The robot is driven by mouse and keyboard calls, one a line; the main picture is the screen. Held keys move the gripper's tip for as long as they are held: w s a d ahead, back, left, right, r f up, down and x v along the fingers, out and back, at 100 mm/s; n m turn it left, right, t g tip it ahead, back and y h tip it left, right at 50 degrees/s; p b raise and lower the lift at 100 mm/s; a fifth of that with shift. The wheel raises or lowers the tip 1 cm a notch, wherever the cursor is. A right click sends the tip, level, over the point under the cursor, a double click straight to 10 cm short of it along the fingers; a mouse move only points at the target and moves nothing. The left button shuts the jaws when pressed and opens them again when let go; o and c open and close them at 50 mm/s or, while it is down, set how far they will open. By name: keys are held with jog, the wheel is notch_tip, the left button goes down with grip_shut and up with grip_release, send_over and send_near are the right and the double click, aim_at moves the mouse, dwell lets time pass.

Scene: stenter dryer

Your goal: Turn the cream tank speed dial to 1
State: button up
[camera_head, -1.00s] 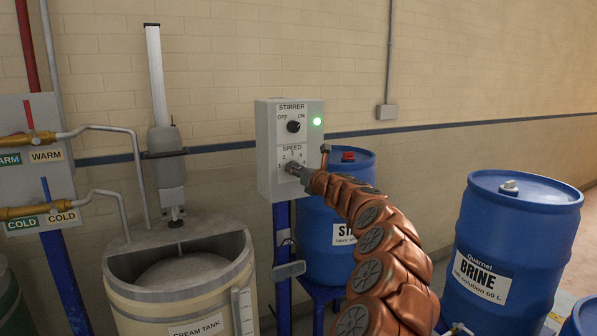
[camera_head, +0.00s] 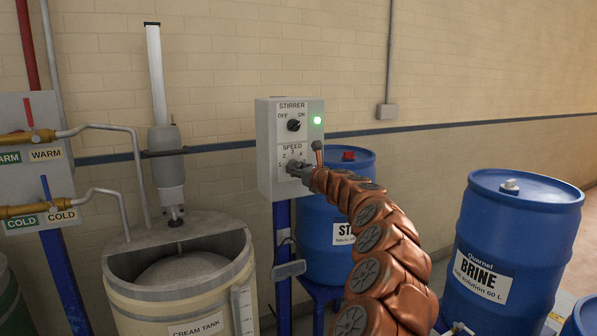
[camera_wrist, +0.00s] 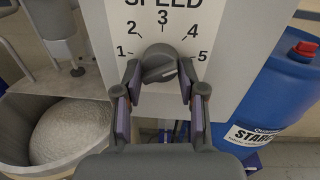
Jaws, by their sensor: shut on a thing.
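The grey speed dial (camera_wrist: 160,62) sits on the lower plate of the stirrer box (camera_head: 263,150), with marks 1 to 5 around it in the wrist view. My gripper (camera_wrist: 159,78) has one finger on each side of the dial and is shut on it. The dial's raised grip bar lies slanted, its right end a little higher than its left. I cannot tell clearly which number it points to. In the head view my gripper (camera_head: 296,167) hides most of the dial. The cream tank (camera_head: 180,296) stands left of the box.
Above the speed dial is a black stirrer OFF/ON knob (camera_head: 294,125), beside a lit green lamp (camera_head: 317,121). A blue starch drum (camera_head: 325,215) stands close behind the box's right side. A brine drum (camera_head: 510,235) is farther right.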

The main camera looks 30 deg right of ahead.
jog(key=n+b, duration=0.1)
jog(key=n, duration=0.2)
jog(key=shift+s+d+n, duration=0.1)
jog(key=shift+d+n, duration=0.05)
jog(key=shift+n, duration=0.15)
jog(key=n+b, duration=0.3)
jog(key=n, duration=0.1)
jog(key=n+h+b, duration=0.1)
jog(key=n+b, duration=0.2)
jog(key=n, duration=0.2)
jog(key=shift+r+g, duration=0.1)
jog(key=shift+g, duration=0.2)
jog(key=n+b, duration=0.4)
jog(key=shift+n+h, duration=0.3)
jog(key=n+b, duration=0.2)
jog(key=shift+b, duration=0.35)
jog(key=n+b, duration=0.3)
jog(key=n, duration=0.2)
jog(key=shift+r+h+b, duration=0.15)
jog(key=shift+h+b, duration=0.15)
jog(key=shift+h, duration=0.1)
jog(key=shift+a+r+n+b, duration=0.15)
jog(key=shift+n+b, duration=0.1)
jog(key=shift+n, duration=0.3)
jog(key=shift+a+f+n+b, duration=0.1)
jog(key=shift+n+b, duration=0.15)
jog(key=shift+n, duration=0.3)
jog(key=shift+r, duration=0.15)
